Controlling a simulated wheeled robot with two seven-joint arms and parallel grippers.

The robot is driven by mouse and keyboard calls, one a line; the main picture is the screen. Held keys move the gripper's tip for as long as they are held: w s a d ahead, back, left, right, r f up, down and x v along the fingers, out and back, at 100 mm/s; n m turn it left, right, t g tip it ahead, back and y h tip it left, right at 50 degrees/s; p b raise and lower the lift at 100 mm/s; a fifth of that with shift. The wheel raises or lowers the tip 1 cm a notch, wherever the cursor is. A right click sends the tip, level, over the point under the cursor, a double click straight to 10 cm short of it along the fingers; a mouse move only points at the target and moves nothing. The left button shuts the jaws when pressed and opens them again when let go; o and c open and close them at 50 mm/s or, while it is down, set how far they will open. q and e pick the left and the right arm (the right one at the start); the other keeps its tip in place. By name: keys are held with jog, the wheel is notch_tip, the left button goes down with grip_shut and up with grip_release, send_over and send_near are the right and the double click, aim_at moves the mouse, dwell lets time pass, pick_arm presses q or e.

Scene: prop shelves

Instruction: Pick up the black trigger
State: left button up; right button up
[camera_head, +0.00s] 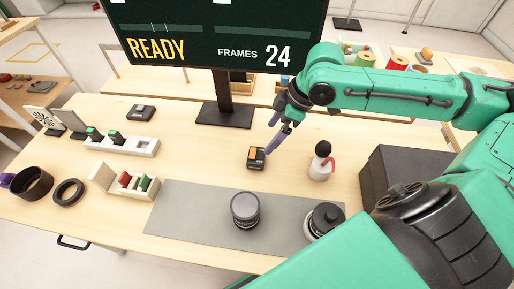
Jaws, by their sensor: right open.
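A small black device with an orange patch on top (256,157) lies on the wooden table in the middle of the head view; it looks like the black trigger. Another flat dark device (141,112) lies further left on the table. My left gripper does not show.
A monitor stand (224,112) rises behind the device. A grey mat (185,215) with a lens (245,210) lies in front. A dark box (385,170) stands further right.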

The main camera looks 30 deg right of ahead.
aim_at(257, 155)
jog(key=x, duration=1)
jog(key=shift+s+a+f+b, duration=0.1)
jog(key=shift+s+f+b, duration=0.05)
jog(key=shift+f+b, duration=0.2)
jog(key=shift+a+f, duration=0.15)
jog(key=shift+f, duration=0.3)
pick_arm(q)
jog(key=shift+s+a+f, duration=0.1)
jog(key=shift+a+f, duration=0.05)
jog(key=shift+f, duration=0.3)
pick_arm(e)
jog(key=shift+f, duration=0.1)
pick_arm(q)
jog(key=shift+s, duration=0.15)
pick_arm(e)
jog(key=c, duration=1.2)
jog(key=shift+c, duration=0.2)
